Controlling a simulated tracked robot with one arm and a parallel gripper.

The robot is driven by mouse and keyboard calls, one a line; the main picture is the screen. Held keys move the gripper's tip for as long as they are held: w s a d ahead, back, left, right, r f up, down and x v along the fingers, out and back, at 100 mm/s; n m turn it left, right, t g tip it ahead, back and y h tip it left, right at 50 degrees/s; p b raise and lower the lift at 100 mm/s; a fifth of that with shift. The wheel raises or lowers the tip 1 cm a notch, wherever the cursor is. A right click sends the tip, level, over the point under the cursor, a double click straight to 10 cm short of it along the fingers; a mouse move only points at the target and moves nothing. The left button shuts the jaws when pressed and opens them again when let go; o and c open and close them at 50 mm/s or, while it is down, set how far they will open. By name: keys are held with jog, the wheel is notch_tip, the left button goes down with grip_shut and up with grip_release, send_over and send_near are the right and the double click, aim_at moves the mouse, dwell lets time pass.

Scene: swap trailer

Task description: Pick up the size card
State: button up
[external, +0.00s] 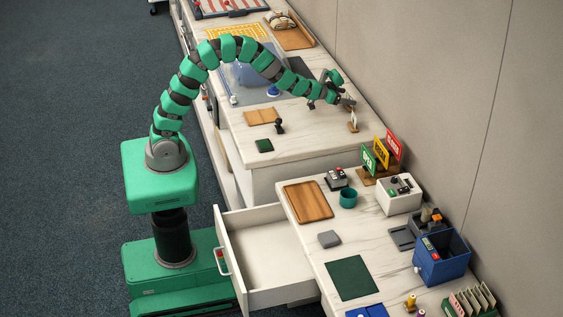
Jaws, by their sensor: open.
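My gripper (349,102) is open and empty at the end of my outstretched arm, over the far counter near the wall. Just below it stands a small pale upright piece (353,116) on a little wooden base (353,127). This may be the size card in a holder, but it is too small to be sure. I cannot tell whether the fingers touch it or are around it.
Green (368,161), yellow (381,152) and red (394,143) signs stand to the right. A black-topped stamp (280,126) and a wooden block (262,117) lie left of the gripper. An open drawer (265,258) juts out in front.

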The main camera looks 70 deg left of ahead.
aim_at(350, 96)
jog(key=x, duration=0.4)
jog(key=shift+b, duration=0.4)
jog(key=shift+w, duration=0.35)
jog(key=c, duration=1.1)
jog(key=shift+o, duration=0.2)
